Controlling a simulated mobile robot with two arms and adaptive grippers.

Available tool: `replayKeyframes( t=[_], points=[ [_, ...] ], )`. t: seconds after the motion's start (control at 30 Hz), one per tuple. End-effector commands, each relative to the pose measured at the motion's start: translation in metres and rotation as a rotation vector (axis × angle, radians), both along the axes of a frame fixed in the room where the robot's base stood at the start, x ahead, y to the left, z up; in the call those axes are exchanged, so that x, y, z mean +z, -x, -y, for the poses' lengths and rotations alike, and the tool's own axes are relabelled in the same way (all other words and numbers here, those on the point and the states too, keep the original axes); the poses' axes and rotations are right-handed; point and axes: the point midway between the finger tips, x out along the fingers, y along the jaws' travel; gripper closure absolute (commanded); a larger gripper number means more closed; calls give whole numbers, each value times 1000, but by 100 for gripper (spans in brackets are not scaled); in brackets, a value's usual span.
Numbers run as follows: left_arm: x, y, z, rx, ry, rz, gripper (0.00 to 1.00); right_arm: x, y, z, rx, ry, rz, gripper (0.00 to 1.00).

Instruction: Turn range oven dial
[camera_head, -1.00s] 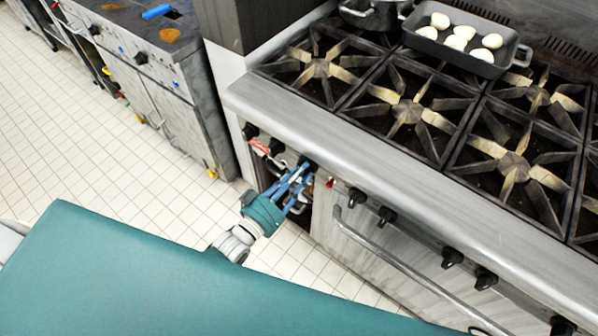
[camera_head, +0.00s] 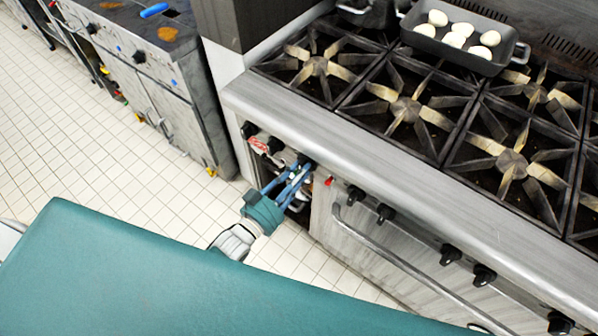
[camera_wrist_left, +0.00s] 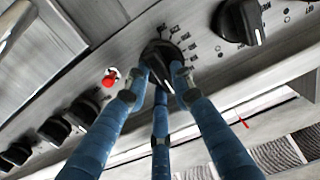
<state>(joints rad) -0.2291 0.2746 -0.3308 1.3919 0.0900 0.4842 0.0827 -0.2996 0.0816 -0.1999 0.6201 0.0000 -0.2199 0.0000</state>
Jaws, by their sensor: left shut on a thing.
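The range (camera_head: 400,185) stands at the right in the head view, with a row of black dials along its front panel. My left gripper (camera_head: 298,170) reaches up to the left part of this panel. In the left wrist view its blue fingers (camera_wrist_left: 160,92) are closed around a black dial (camera_wrist_left: 162,53) with printed marks beside it. The dial's pointer side is partly hidden by the fingers. Another black dial (camera_wrist_left: 238,22) is at the upper right, and a red indicator (camera_wrist_left: 110,78) is to the left of the held dial. My right gripper is not in view.
A long oven door handle (camera_head: 400,262) sticks out below the dials. A dark tray (camera_head: 465,52) with several pale round items and a pot (camera_head: 372,14) stand on the burners. Another appliance (camera_head: 150,75) stands at the left. Tiled floor (camera_head: 85,150) lies open between.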

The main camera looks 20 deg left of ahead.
Motion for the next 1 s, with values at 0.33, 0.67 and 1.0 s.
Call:
replayKeyframes(
  t=[0.33, 0.67, 1.0],
  points=[
    [-2, 1, 0, -1, -3, -3, 57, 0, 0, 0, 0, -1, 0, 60],
    [-1, 12, -5, -1, -2, -3, 57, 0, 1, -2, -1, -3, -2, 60],
    [-2, 78, -28, -1, -3, -6, 57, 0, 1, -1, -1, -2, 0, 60]
  ],
)
